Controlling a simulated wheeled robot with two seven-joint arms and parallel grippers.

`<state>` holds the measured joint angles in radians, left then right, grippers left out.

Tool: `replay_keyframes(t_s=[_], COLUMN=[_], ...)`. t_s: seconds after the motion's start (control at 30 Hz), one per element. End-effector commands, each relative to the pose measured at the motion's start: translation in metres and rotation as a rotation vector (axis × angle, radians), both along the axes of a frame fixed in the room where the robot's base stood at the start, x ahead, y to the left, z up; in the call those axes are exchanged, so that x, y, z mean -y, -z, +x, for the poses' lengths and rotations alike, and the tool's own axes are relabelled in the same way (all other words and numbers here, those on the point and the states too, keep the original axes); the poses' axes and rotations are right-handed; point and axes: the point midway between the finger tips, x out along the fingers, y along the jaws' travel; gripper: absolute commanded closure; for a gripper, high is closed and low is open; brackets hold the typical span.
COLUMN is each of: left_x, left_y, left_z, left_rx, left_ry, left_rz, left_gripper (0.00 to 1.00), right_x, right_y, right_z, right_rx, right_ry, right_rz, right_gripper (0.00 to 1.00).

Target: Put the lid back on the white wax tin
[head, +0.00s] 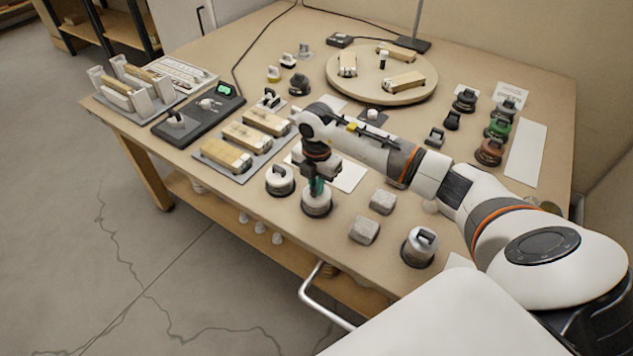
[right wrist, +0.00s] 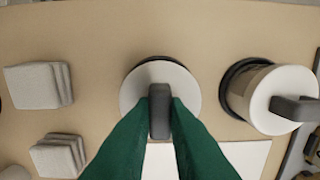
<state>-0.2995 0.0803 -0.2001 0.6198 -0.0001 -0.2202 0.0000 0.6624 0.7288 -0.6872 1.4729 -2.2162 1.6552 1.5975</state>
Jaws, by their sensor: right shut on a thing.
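My right gripper (head: 317,184) is shut on the dark grey handle of a round white lid (right wrist: 132,91); its green fingers (right wrist: 160,112) pinch the handle from both sides. In the head view the lid is at the top of a white tin (head: 317,204) near the bench's front edge. A dark rim shows just past the lid's far edge in the right wrist view. I cannot tell whether the lid is seated or slightly above the tin. Another white tin (head: 280,182) with a handled lid stands to its left. My left gripper is not in view.
Two grey blocks (head: 364,230) and a white handled tin (head: 419,245) are to the right. A grey tray (head: 214,165) with several yellowish blocks is left. A round board (head: 350,92) stands at the back. Dark, green and brown tins (head: 489,151) stand far right.

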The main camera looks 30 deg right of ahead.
Motion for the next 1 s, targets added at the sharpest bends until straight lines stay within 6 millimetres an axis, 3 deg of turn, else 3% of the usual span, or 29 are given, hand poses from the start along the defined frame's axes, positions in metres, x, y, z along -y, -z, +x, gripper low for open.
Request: replay_keyframes(t_s=[0.33,0.37,0.5,0.7,0.83,1.0], left_x=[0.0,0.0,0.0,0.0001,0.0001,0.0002], left_y=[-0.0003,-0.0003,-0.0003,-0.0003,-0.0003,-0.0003], left_z=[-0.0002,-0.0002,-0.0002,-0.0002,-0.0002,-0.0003], left_rx=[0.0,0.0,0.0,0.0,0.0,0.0], left_ry=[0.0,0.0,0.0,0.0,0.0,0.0], left_rz=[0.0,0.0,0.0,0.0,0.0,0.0], left_gripper=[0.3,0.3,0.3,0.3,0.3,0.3], right_x=[0.0003,0.0002,0.0002,0.0002,0.0001,0.0001], right_y=[0.0,0.0,0.0,0.0001,0.0001,0.0001], right_z=[0.0001,0.0001,0.0001,0.0,-0.0001,-0.0001], right_rx=[0.0,0.0,0.0,0.0,0.0,0.0], right_ry=[0.0,0.0,0.0,0.0,0.0,0.0], right_rz=[0.0,0.0,0.0,0.0,0.0,0.0], right_gripper=[1.0,0.82,0.61,0.6,0.39,0.39])
